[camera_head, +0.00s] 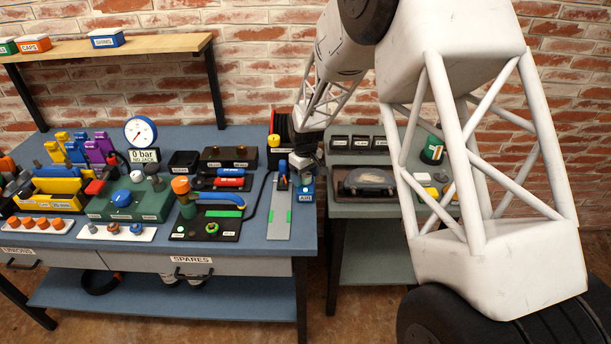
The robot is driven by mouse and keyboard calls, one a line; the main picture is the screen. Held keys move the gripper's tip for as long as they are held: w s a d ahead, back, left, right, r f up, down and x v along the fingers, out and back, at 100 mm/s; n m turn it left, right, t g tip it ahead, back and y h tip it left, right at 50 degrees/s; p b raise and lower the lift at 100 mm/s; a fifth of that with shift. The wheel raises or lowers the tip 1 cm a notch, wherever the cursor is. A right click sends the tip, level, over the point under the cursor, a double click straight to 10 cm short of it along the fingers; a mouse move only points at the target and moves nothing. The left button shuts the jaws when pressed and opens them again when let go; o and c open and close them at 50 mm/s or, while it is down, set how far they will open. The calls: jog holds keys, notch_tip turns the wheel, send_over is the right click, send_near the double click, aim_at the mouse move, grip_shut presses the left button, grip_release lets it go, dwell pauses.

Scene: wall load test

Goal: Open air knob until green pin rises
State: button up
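A small blue block (306,195) with an AIR label stands at the right end of the blue bench, by its right edge. My dark gripper (302,167) is just above and behind this block, at the end of my white arm. A knob on the block cannot be made out, as the gripper covers its top. The fingers are too small and dark to tell open from shut, or whether they touch anything. I cannot make out a raised green pin. A round dial gauge (140,132) stands at the back, above a sign reading "0 bar NO JACK".
A green box (131,204) with a blue knob and tool trays fill the left. A second table (350,210) with a dark tray stands right.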

aim_at(306, 174)
jog(key=shift+r, duration=3.9)
